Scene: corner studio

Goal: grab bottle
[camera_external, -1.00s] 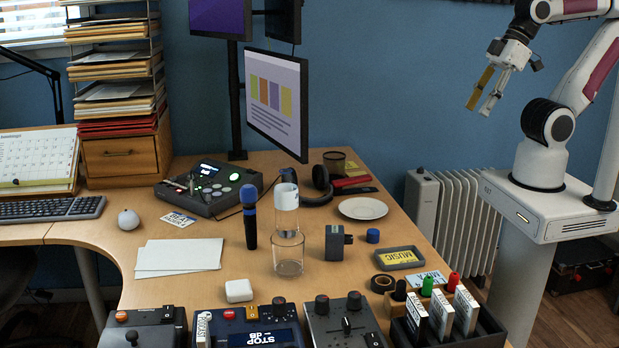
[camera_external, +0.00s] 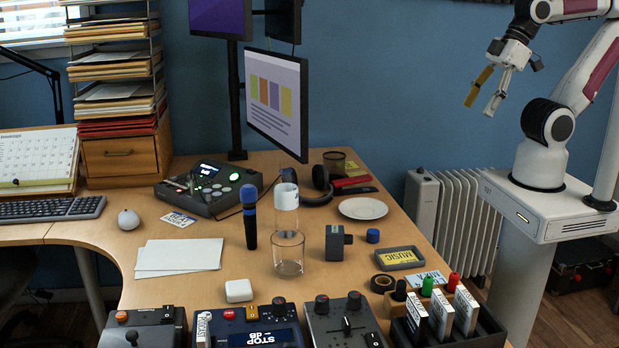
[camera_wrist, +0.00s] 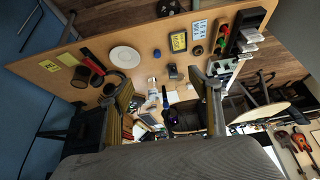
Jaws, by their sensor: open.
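A clear bottle-like cylinder with a white upper part (camera_external: 286,197) stands upright in the middle of the desk in the external view. It is probably the bottle, and a clear glass (camera_external: 288,256) stands just in front of it. In the wrist view a small pale upright shape (camera_wrist: 151,84) between the fingers may be the same bottle, but it is too small to be sure. My gripper (camera_external: 480,104) is open and empty, high up to the right of the desk and far from the bottle. Its two fingers also show in the wrist view (camera_wrist: 163,82).
A blue microphone (camera_external: 250,222) stands left of the bottle. A dark small box (camera_external: 335,243) is to its right, and a white plate (camera_external: 363,208) lies behind right. A monitor (camera_external: 277,103) rises behind. Mixers and a rack of boxes (camera_external: 460,335) line the front edge.

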